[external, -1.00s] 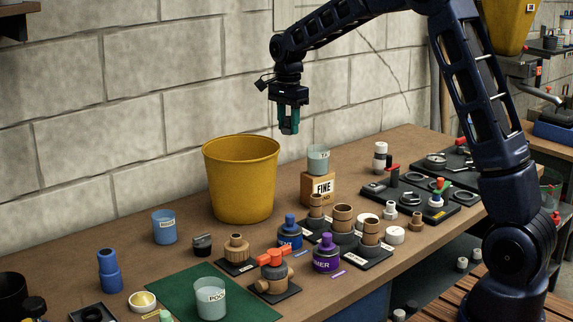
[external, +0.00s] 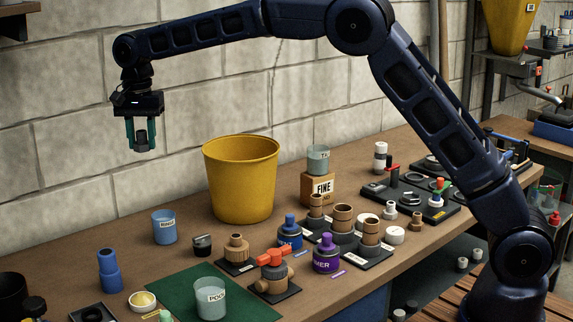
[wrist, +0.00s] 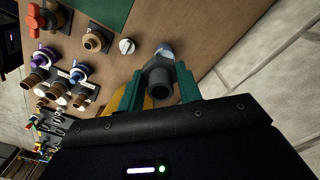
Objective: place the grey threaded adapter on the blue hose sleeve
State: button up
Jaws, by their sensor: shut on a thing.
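My gripper (external: 141,145) is shut on the grey threaded adapter (external: 141,138) and holds it in the air in front of the block wall, well above the bench. In the wrist view the dark grey adapter (wrist: 159,80) sits between the two green fingers, its open round end toward the camera. The blue hose sleeve (external: 109,271) stands upright on the bench at the lower left, below and a little left of my gripper, apart from the adapter. I cannot make out the sleeve surely in the wrist view.
A tall yellow bucket (external: 240,180) stands right of my gripper. A clear cup (external: 210,298) stands on a green mat (external: 182,284). Fittings crowd the right.

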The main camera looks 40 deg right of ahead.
aim_at(105, 252)
jog(key=s+a+r+n, duration=0.1)
jog(key=s+a+n, duration=0.35)
jog(key=a, duration=1.15)
jog(key=shift+m, duration=0.75)
jog(key=f, duration=0.6)
jog(key=s+f, duration=0.1)
jog(key=f, duration=0.6)
jog(key=s+f, duration=0.1)
jog(key=f, duration=0.5)
jog(key=shift+d+f, duration=0.15)
jog(key=shift+f, duration=0.15)
jog(key=o, duration=1)
jog(key=shift+f, duration=0.1)
